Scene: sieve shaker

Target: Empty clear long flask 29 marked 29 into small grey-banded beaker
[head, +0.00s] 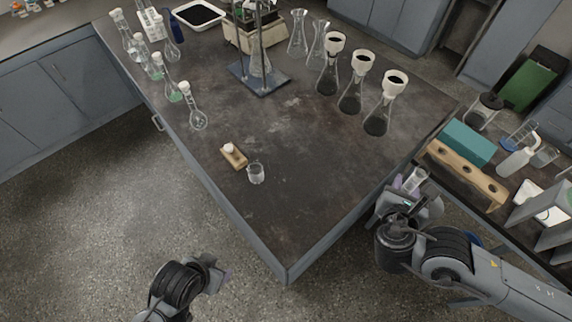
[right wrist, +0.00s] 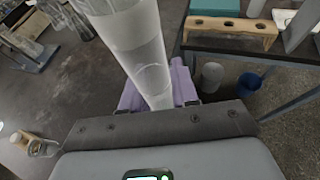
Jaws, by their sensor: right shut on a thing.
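The clear long flask (head: 416,178) is in my right gripper (head: 407,190), which is shut on it beside the right edge of the table. In the right wrist view the flask (right wrist: 131,45) rises as a pale, see-through tube between the purple fingertips; its number cannot be read. The small beaker (head: 256,173) stands upright on the front part of the table, well left of the right gripper; its band is too small to make out. My left gripper (head: 217,272) is empty-looking over the floor in front of the table; its jaw opening is unclear.
A wooden block with a white knob (head: 233,155) lies beside the beaker. Several flasks with white collars (head: 352,95) stand at the right, others at the left. A stand (head: 262,80) is at the back. A wooden rack (head: 466,172) sits on the side bench. The table's middle is clear.

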